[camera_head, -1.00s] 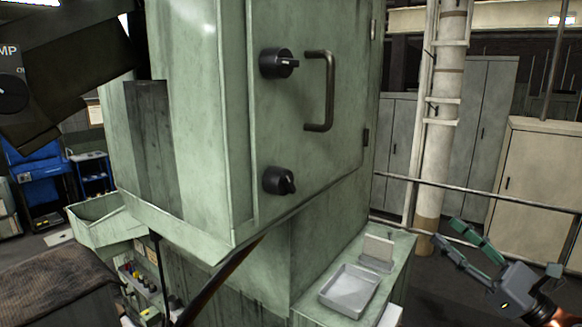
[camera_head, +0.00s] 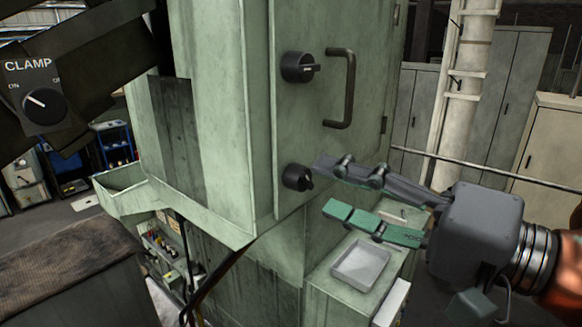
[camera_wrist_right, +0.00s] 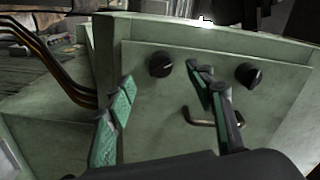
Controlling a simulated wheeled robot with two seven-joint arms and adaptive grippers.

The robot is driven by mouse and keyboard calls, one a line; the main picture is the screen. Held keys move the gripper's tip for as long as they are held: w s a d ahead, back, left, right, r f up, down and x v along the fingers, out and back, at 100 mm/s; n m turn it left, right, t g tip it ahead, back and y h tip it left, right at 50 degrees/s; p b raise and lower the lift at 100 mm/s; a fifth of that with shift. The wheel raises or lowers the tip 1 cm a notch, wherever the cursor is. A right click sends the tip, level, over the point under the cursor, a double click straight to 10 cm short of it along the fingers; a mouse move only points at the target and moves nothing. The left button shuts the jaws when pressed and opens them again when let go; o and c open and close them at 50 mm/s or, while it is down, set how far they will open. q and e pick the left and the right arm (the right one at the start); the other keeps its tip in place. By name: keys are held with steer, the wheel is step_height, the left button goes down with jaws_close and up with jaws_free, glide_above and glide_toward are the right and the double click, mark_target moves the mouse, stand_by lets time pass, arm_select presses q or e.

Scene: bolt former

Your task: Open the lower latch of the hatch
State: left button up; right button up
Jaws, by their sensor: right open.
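The hatch (camera_head: 318,120) is a pale green door on the machine. Its lower latch (camera_head: 297,177) is a black round knob with a small lever pointing down to the right. In the right wrist view the lower latch (camera_wrist_right: 160,65) lies between my finger lines, ahead of the tips. The upper latch (camera_head: 299,67) has its lever sideways; it also shows in the wrist view (camera_wrist_right: 248,74). My right gripper (camera_head: 326,187) is open and empty, just right of the lower latch; contact is not clear. My left gripper is out of view.
A bent bar handle (camera_head: 348,90) stands out from the hatch, above my right gripper. A grey tray (camera_head: 361,265) sits on a ledge below it. A dark CLAMP knob panel (camera_head: 30,85) is at upper left. Cables (camera_wrist_right: 60,65) run beside the machine.

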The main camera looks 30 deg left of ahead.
mark_target(310, 182)
steer(key=a+p, duration=0.1)
steer(key=a, duration=0.3)
steer(key=shift+a+r, duration=0.15)
steer(key=shift+a, duration=0.25)
steer(key=n+p, duration=0.2)
steer(key=n, duration=0.1)
steer(key=shift+w, duration=0.1)
steer(key=shift+d+n, duration=0.25)
steer(key=shift+n, duration=0.35)
steer(key=shift+d+n, duration=0.15)
steer(key=shift+n, duration=0.95)
steer(key=shift+a+n, duration=0.3)
steer(key=shift+n, duration=0.3)
steer(key=shift+d, duration=0.1)
steer(key=shift+d, duration=0.1)
